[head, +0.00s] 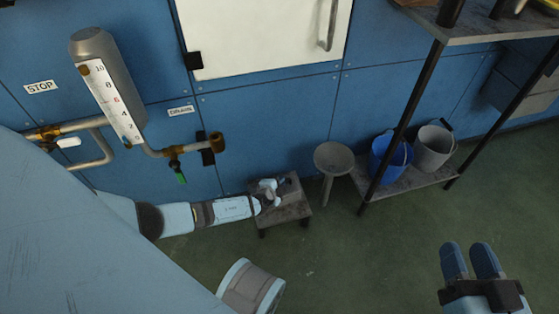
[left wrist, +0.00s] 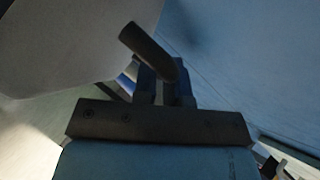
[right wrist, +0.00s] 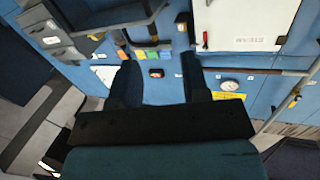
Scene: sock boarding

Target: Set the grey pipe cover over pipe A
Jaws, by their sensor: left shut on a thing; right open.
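My left gripper (head: 270,190) is low over a small grey stool (head: 292,207) near the blue wall. In the left wrist view the gripper (left wrist: 162,88) is shut on a dark bent rod (left wrist: 148,50). I cannot tell whether this rod is part of the grey pipe cover. A brown-ended pipe (head: 216,141) sticks out of the wall above the stool, beside a drain label. No letter A is legible, so I cannot tell which pipe is pipe A. My right gripper (head: 472,262) is open and empty over the floor at right; it also shows in the right wrist view (right wrist: 160,72).
A grey round-topped stand (head: 333,158) is right of the stool. A rack holds a blue bucket (head: 388,160) and a grey bucket (head: 434,147). A gauge with a numbered scale (head: 110,102) and pipework are on the wall at left. The middle floor is clear.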

